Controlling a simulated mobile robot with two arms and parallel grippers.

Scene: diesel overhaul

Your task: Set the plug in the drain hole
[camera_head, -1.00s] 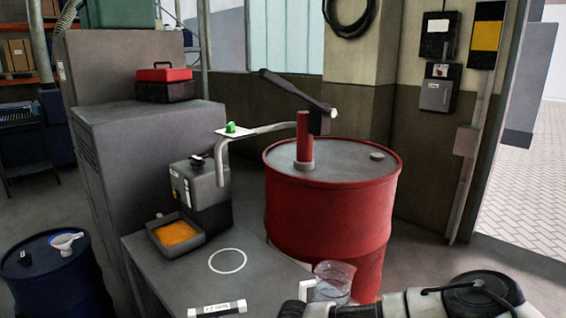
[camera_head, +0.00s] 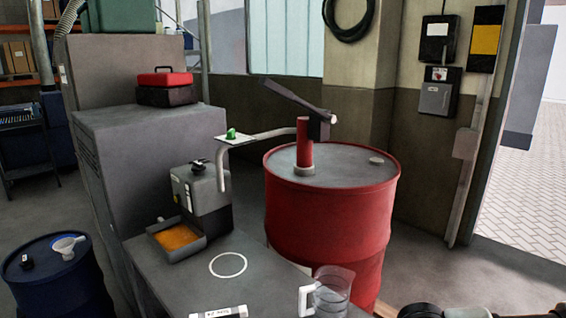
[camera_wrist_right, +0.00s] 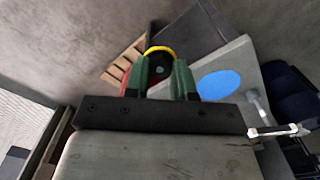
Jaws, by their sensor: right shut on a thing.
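My right gripper (camera_wrist_right: 160,80) shows in the right wrist view, with its two green fingers closed around a dark round piece (camera_wrist_right: 159,66). A yellow arc runs along the far edge of this piece. I cannot tell for sure that it is the plug. In the head view only part of my right arm shows, at the bottom right edge, and its gripper is out of frame. My left gripper is in neither view. I cannot make out the drain hole in either view.
A clear jug (camera_head: 333,292) with a white handle stands at the bench's front edge. A red drum (camera_head: 330,225) with a hand pump stands behind. The grey bench (camera_head: 200,285) has a grey unit with an orange-filled tray (camera_head: 177,237). A blue disc (camera_wrist_right: 218,85) shows in the wrist view.

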